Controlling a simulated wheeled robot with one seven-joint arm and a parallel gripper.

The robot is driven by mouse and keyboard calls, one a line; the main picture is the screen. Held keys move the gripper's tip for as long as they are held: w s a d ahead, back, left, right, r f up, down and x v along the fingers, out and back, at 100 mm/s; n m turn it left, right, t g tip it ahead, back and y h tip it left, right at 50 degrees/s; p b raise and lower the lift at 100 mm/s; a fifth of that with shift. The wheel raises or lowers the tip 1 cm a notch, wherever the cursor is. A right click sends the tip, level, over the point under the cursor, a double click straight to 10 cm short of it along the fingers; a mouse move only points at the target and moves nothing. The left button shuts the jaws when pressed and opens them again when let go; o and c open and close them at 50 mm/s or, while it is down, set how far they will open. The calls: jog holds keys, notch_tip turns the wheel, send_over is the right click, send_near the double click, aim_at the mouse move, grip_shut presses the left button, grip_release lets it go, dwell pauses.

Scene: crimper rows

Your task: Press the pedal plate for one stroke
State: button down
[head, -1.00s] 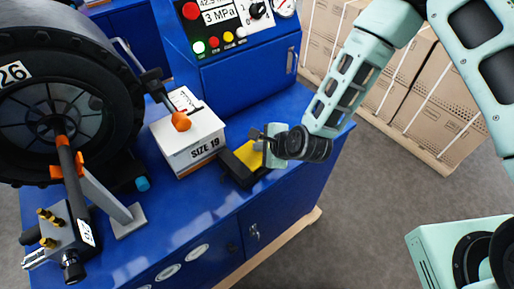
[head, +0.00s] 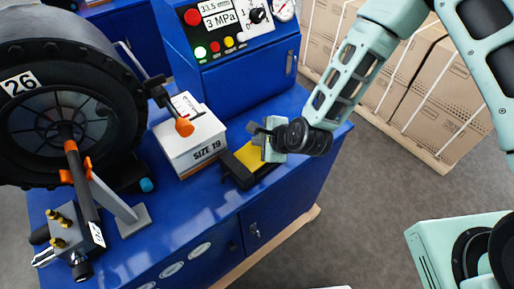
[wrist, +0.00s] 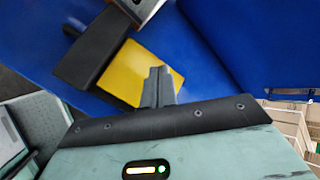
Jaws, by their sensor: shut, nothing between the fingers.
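The pedal plate (head: 251,155) is a flat yellow plate beside a black housing (head: 237,171) on the blue bench top. In the wrist view the yellow plate (wrist: 130,72) lies just beyond my fingertips, with the black housing (wrist: 93,58) to its left. My gripper (head: 256,129) is shut and empty. In the head view its fingertips show just above the plate's far side, apparently raised off it; the exact gap cannot be told.
A white SIZE 19 box (head: 190,147) stands left of the pedal. The blue control panel (head: 237,35) behind reads 33.5 mm and 3 MPa, with a lit green light. A large tyre (head: 65,100) and a crimping tool (head: 78,240) are left. Bare bench (head: 290,105) lies behind the pedal.

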aim_at(257, 155)
jog(key=shift+s+a+r+p, duration=0.1)
jog(key=shift+r+p, duration=0.7)
jog(key=shift+r, duration=0.65)
jog(key=shift+f, duration=0.1)
dwell(0.5)
jog(key=shift+a+n+b, duration=0.1)
jog(key=shift+n+b, duration=0.2)
jog(key=s+d+r+n+g+h+b, duration=0.1)
jog(key=s+d+r+n+g+b, duration=0.1)
jog(key=s+n, duration=0.5)
jog(key=s+d+r+n+g+h+b, duration=0.2)
jog(key=s+d+r+n+b, duration=0.3)
jog(key=s+n, duration=0.3)
jog(key=s+d+r+n+g+h+b, duration=0.2)
jog(key=s+d+r+n+b, duration=0.1)
jog(key=s+n, duration=0.5)
notch_tip(257, 155, up, 2)
jog(key=shift+s+d+r+n+g, duration=0.2)
jog(key=shift+d+n+g, duration=0.2)
jog(key=shift+d+n, duration=0.35)
